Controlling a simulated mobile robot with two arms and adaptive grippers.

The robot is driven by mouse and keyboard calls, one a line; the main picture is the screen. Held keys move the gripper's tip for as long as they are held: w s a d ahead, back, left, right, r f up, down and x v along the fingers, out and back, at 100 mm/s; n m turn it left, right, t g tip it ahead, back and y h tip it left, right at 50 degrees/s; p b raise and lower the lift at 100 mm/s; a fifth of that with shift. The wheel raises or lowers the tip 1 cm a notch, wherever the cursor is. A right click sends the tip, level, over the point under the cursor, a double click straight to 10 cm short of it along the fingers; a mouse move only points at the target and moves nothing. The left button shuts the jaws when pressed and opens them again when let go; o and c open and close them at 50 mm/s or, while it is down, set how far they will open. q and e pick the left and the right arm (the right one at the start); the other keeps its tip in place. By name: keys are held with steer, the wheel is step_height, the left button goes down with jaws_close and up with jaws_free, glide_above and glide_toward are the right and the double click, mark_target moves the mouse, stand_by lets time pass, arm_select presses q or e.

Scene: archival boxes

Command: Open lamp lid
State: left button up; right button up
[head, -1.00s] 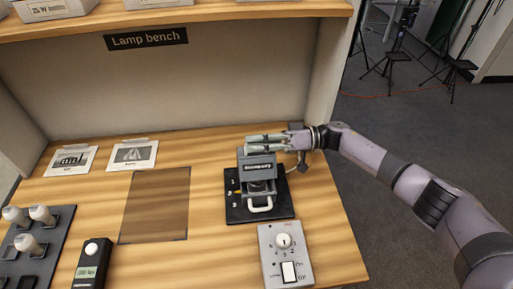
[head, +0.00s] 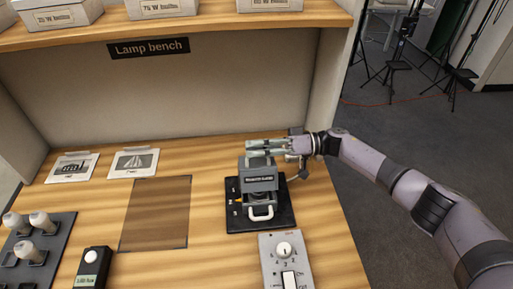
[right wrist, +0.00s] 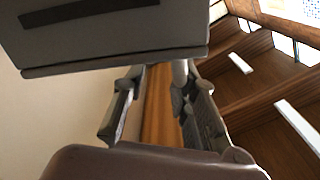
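The lamp housing (head: 260,196) stands on a black base plate (head: 281,216), with a white handle (head: 261,213) at its front. Its grey lid (head: 260,184) has a dark label and sits raised above the front, with a dark gap below it. My right gripper (head: 264,148) is at the lid's far upper edge; contact cannot be told. In the right wrist view the grey lid (right wrist: 110,45) fills the upper left, just beyond the fingers. The fingers are apart (right wrist: 157,105), with bench wood showing between them. My left gripper is out of view.
A control box (head: 285,258) with a dial and switch stands in front of the lamp. A dark mat (head: 155,214), two picture cards (head: 133,162), a black meter (head: 93,265) and a bulb tray (head: 60,235) lie left. The shelf (head: 220,25) overhangs the back.

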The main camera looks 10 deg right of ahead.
steer(key=shift+d, duration=0.15)
steer(key=d, duration=1.1)
steer(key=shift+d, duration=0.4)
